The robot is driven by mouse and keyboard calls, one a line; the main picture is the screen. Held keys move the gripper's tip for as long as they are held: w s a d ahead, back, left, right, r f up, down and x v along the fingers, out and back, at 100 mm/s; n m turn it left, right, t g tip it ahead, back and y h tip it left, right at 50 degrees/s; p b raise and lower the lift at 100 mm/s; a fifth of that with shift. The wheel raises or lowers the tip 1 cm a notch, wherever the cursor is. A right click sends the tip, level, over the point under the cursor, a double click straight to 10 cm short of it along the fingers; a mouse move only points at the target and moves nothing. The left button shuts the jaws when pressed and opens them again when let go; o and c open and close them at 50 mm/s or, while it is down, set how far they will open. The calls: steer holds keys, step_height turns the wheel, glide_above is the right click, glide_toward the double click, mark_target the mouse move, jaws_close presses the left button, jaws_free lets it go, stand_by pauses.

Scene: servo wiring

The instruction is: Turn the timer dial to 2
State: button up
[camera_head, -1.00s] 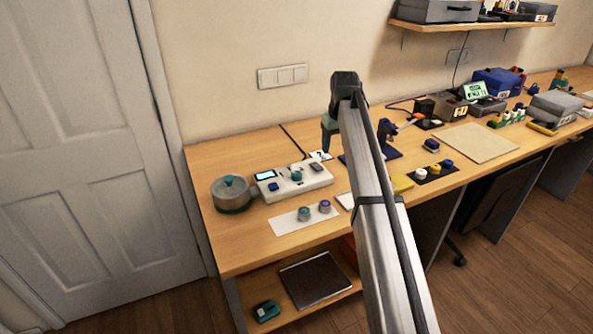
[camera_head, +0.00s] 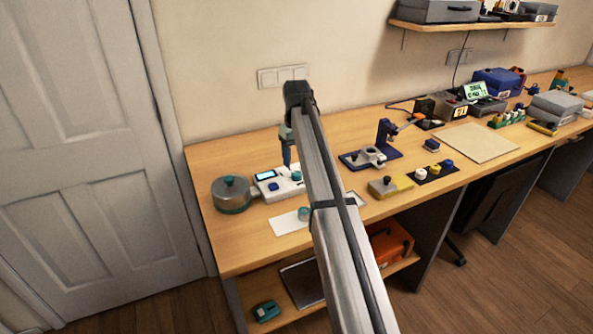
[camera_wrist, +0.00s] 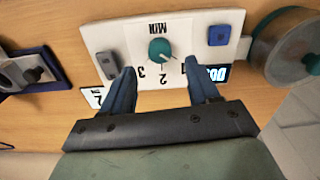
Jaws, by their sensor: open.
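The timer dial (camera_wrist: 160,50) is a round teal knob on a white panel (camera_wrist: 110,32), with MIN above it and the marks 3, 2 and 1 around its lower side. Its pointer setting is too small to read surely. In the head view the dial (camera_head: 296,176) sits on the white unit at the left of the bench. My gripper (camera_wrist: 160,68) is open, its two blue fingers apart, with the dial between and just beyond the tips in the picture. The gap in height to the dial cannot be told. In the head view my arm hides the unit's right part.
A blue button (camera_wrist: 220,35), a dark display (camera_wrist: 213,74) and a grey switch (camera_wrist: 112,66) are on the panel. A round grey and teal pot (camera_head: 231,195) stands left of the unit. A blue fixture (camera_head: 372,157) is at right.

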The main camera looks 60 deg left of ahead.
mark_target(297, 173)
steer(key=shift+f, duration=2.8)
steer(key=c, duration=1)
steer(key=shift+c, duration=0.2)
steer(key=shift+m, duration=0.4)
steer(key=m, duration=0.4)
steer(key=shift+m, duration=2.5)
